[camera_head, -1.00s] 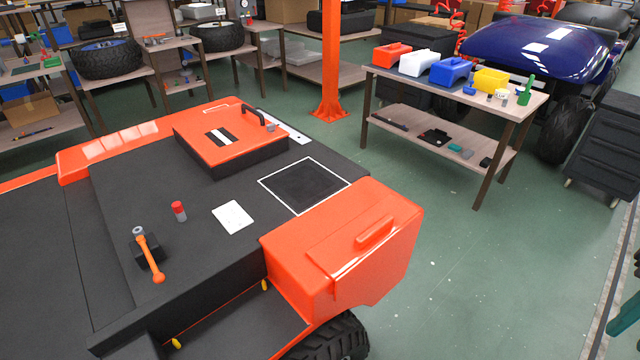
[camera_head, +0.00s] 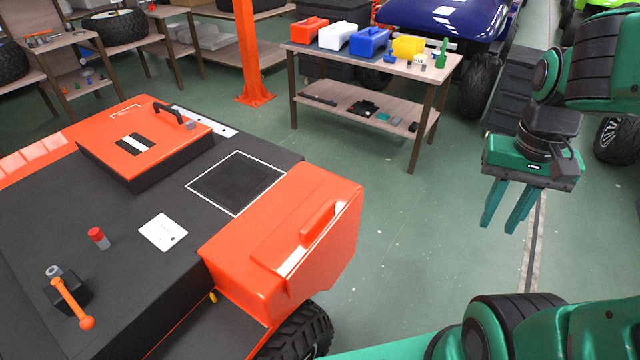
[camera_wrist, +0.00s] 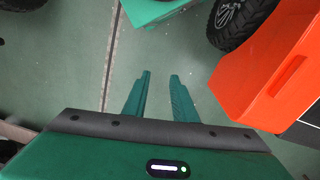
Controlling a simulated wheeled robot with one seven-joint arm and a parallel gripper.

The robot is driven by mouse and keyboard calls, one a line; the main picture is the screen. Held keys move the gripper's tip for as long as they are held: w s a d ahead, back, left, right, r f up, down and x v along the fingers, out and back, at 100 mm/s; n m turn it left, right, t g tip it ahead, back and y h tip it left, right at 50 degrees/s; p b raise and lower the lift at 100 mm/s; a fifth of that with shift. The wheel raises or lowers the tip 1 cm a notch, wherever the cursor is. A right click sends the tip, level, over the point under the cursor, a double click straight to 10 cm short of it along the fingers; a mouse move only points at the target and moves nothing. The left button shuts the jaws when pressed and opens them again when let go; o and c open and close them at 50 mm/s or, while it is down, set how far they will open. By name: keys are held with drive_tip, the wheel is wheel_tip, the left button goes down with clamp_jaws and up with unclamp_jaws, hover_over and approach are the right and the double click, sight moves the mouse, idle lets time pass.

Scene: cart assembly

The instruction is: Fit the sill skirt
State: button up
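No part in view can be told for certain as the sill skirt. The black cart (camera_head: 120,225) with orange body panels stands at left. Its orange corner panel (camera_head: 285,235) has a black step and a small yellow peg (camera_head: 213,297) below it, by a wheel. My green gripper (camera_head: 503,222) hangs over bare floor to the right of the cart, fingers pointing down. It is apart from the cart, open and empty. The wrist view also shows the two fingers (camera_wrist: 160,78) apart with floor between them, and the orange panel (camera_wrist: 262,75) to their right.
A wooden table (camera_head: 440,70) at the back carries orange, white, blue and yellow parts, with small items on its lower shelf. An orange post (camera_head: 245,50) stands behind the cart. A dark drawer cabinet (camera_head: 512,90) is behind my arm. The floor between cart and table is clear.

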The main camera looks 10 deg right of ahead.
drive_tip(key=w+a, duration=0.4)
drive_tip(key=w, duration=0.4)
drive_tip(key=m, duration=0.2)
hover_over(318, 214)
drive_tip(key=shift+y, duration=0.3)
wheel_tip(318, 214, down, 5)
drive_tip(key=shift+r, duration=0.1)
drive_tip(key=shift+a+f, duration=0.15)
drive_tip(key=shift+f, duration=3.8)
clamp_jaws()
drive_tip(key=shift+r, duration=2.1)
